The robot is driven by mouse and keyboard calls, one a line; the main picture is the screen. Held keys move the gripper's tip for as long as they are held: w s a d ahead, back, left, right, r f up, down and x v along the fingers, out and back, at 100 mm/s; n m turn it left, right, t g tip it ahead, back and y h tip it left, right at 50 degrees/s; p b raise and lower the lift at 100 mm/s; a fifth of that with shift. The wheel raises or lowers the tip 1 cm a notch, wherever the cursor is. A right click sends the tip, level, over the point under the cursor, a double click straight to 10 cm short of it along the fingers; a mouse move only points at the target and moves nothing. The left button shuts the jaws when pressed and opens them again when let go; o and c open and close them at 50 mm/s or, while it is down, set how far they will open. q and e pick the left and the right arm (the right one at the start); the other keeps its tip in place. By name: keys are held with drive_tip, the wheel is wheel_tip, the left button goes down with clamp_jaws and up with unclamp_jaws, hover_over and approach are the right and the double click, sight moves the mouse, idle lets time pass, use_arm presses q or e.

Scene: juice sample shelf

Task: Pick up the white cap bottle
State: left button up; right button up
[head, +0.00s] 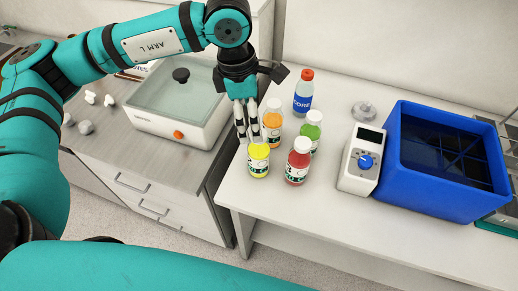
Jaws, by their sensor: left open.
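One holds orange juice (272,125) and stands at the back left of the cluster; the other holds red juice (297,168) and stands at the front right. My left gripper (247,132) points down with its fingers apart and nothing held. It is just left of the orange juice bottle and above and behind the yellow-capped bottle (259,163). Whether a finger touches a bottle I cannot tell. My right gripper is out of view.
A blue-labelled bottle (302,100) with an orange cap stands behind. A white device (360,160) and a blue crate (397,175) are to the right. A glass-lidded bath (160,125) is on the left.

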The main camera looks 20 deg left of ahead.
sight(261, 145)
use_arm(q)
drive_tip(key=f, duration=0.2)
drive_tip(key=f+p, duration=0.1)
drive_tip(key=shift+w+d+f, duration=0.2)
drive_tip(key=shift+w+f, duration=0.15)
drive_tip(key=shift+w, duration=0.05)
drive_tip(key=f, duration=0.1)
drive_tip(key=f+p, duration=0.1)
drive_tip(key=f, duration=0.1)
drive_tip(key=shift+d, duration=0.3)
drive_tip(key=f+p, duration=0.1)
drive_tip(key=f, duration=0.1)
drive_tip(key=d+f+p, duration=0.1)
drive_tip(key=f, duration=0.1)
drive_tip(key=shift+w+f+p, duration=0.2)
drive_tip(key=shift+f+p, duration=0.1)
drive_tip(key=shift+p, duration=0.1)
drive_tip(key=c, duration=0.9)
drive_tip(key=shift+w+r, duration=0.1)
drive_tip(key=c, duration=0.7)
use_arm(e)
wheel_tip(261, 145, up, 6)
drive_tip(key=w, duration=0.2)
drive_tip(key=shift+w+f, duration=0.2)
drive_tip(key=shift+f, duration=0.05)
